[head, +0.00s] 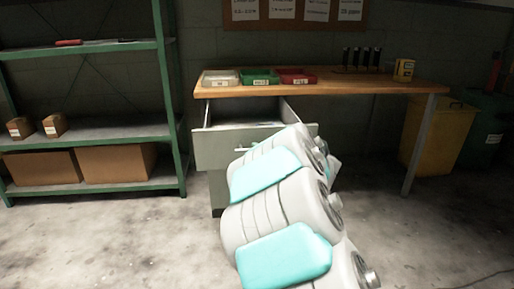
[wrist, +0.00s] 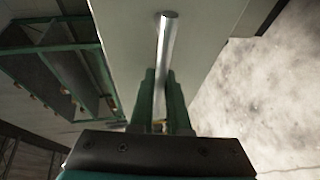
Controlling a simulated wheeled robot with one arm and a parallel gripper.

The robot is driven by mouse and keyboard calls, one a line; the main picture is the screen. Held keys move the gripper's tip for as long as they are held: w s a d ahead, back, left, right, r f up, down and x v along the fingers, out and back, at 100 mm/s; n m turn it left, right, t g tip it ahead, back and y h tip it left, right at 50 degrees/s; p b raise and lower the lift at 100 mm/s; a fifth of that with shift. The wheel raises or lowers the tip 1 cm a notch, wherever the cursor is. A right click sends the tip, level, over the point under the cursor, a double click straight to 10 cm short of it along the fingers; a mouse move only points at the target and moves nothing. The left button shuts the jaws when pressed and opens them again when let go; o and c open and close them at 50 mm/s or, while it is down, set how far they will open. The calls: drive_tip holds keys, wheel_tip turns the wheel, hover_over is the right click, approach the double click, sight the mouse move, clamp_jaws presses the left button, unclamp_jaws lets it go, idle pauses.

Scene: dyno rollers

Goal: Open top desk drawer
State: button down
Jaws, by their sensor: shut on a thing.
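The top desk drawer (head: 219,149) is pulled out under the left part of the wooden desk (head: 350,86). Its grey front stands forward of the desk, and its inside shows from above. In the head view my arm covers the right part of the drawer front and hides my gripper. In the wrist view my gripper (wrist: 161,85) is shut on the metal bar handle (wrist: 168,40), with a finger on each side of it. The pale drawer front (wrist: 125,35) fills the area behind the handle.
Several small bins, including a green one (head: 260,77), sit on the desktop. A green shelf rack (head: 168,100) with boxes stands at the left. A yellow bin (head: 440,135) stands at the right. The concrete floor (head: 110,240) in front is clear.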

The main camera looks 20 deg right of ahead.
drive_tip(key=shift+s+a, duration=0.25)
drive_tip(key=shift+s, duration=0.6)
drive_tip(key=c, duration=0.9)
unclamp_jaws()
drive_tip(key=shift+v, duration=3.9)
